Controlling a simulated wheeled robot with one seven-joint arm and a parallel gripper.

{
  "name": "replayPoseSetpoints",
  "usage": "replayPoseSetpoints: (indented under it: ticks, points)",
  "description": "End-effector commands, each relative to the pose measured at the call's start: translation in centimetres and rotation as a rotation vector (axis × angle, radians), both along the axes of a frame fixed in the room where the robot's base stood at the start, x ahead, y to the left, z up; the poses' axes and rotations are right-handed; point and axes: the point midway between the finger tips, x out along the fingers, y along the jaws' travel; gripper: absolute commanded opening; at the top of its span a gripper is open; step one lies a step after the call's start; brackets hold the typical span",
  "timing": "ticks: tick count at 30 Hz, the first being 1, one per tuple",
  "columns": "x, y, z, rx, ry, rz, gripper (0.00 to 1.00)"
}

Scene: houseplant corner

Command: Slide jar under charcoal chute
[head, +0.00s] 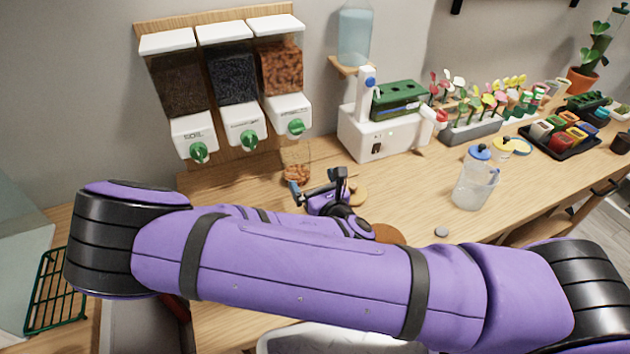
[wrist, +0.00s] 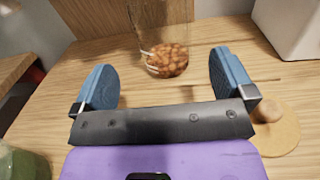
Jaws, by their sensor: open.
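A clear jar (head: 296,163) with orange-brown chunks in its bottom stands upright on the wooden counter, below the right-hand chute (head: 290,118). The charcoal chute (head: 238,128) appears to be the middle one, under the hopper of black pieces (head: 232,78). My gripper (head: 318,184) is open and empty, just in front of the jar. In the wrist view the jar (wrist: 165,48) stands ahead of and between the two blue fingers (wrist: 163,72), apart from both. Its top is cut off there.
A left hopper (head: 178,82) holds dark brown material. A white machine (head: 384,128) stands right of the jar. A round wooden lid (wrist: 272,132) lies by the right finger. A clear pitcher (head: 474,187) stands farther right. Counter left of the jar is clear.

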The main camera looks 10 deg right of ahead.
Motion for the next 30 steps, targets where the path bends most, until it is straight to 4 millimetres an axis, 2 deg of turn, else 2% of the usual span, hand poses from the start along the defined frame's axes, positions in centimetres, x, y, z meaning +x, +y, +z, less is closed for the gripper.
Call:
replayPoseSetpoints:
  ticks: [9, 14, 30]
  points:
    - [0.1, 0.0, 0.0, 0.002, 0.002, -0.001, 1.00]
    - [1.1, 0.3, 0.0, 0.003, 0.002, -0.002, 1.00]
    - [8.9, 2.4, 0.0, 0.004, 0.001, -0.002, 1.00]
